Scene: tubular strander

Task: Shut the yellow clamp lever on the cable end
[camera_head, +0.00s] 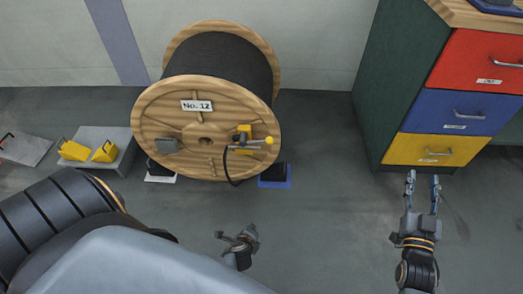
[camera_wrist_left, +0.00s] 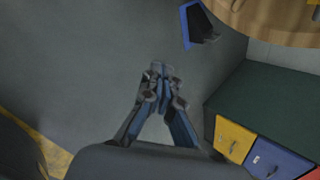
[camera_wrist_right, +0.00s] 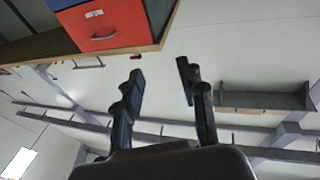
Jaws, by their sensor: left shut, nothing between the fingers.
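The yellow clamp (camera_head: 244,131) sits on the right half of the wooden reel's front flange (camera_head: 165,115). My left gripper (camera_head: 247,234) is shut and empty, low in front of the reel and apart from the clamp. It also shows shut in the left wrist view (camera_wrist_left: 160,72). My right gripper (camera_head: 423,178) is open and empty, near the drawer cabinet; its spread fingers show in the right wrist view (camera_wrist_right: 160,72).
A blue-based chock (camera_head: 275,177) stands under the reel's right side, a white-based one (camera_head: 160,172) at its left. The drawer cabinet (camera_head: 440,148) stands at right. Floor between reel and cabinet is clear.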

